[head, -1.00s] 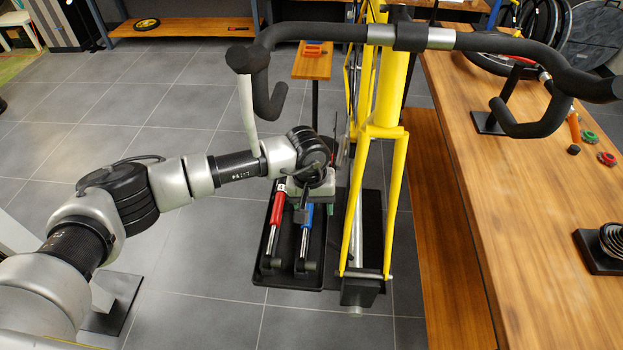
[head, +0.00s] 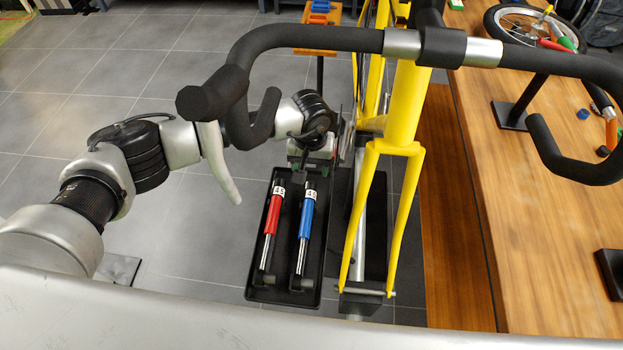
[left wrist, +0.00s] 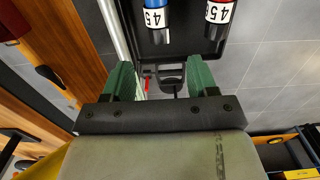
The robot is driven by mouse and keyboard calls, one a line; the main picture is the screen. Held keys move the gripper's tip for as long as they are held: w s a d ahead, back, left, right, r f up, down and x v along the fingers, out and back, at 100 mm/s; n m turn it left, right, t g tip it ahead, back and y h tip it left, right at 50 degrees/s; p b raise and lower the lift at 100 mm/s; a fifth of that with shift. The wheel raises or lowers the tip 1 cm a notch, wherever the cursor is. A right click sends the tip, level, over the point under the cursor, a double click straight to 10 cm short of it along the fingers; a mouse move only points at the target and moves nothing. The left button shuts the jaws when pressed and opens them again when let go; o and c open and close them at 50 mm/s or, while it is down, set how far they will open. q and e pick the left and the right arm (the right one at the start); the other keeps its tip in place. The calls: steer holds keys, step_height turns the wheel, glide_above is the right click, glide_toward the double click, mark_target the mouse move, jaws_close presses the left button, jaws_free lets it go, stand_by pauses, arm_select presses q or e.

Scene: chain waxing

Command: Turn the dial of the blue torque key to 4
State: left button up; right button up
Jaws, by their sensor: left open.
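The blue torque key (head: 305,221) lies in a black tray (head: 256,287) on the right of the red torque key (head: 272,214). Its white dial band reads 4 and 5 side by side, and it shows at the top of the left wrist view (left wrist: 155,17). The red key's band (left wrist: 220,13) shows similar digits. My left gripper (head: 302,173) is at the tray's far end, beyond the dial ends. In the left wrist view its green fingers (left wrist: 160,82) are apart, with nothing between them, and the blue key is ahead of them. My right gripper is out of view.
A yellow bike frame (head: 404,110) stands close on the right of the tray. Its black handlebar (head: 300,37) crosses above my left arm. A wooden workbench (head: 500,215) is farther right. Grey floor (head: 190,240) is open to the left.

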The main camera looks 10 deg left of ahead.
mark_target(311, 184)
arm_select(q)
step_height(311, 184, down, 8)
steer(key=shift+f+p, duration=0.2)
steer(key=shift+p, duration=0.25)
steer(key=c, duration=0.9)
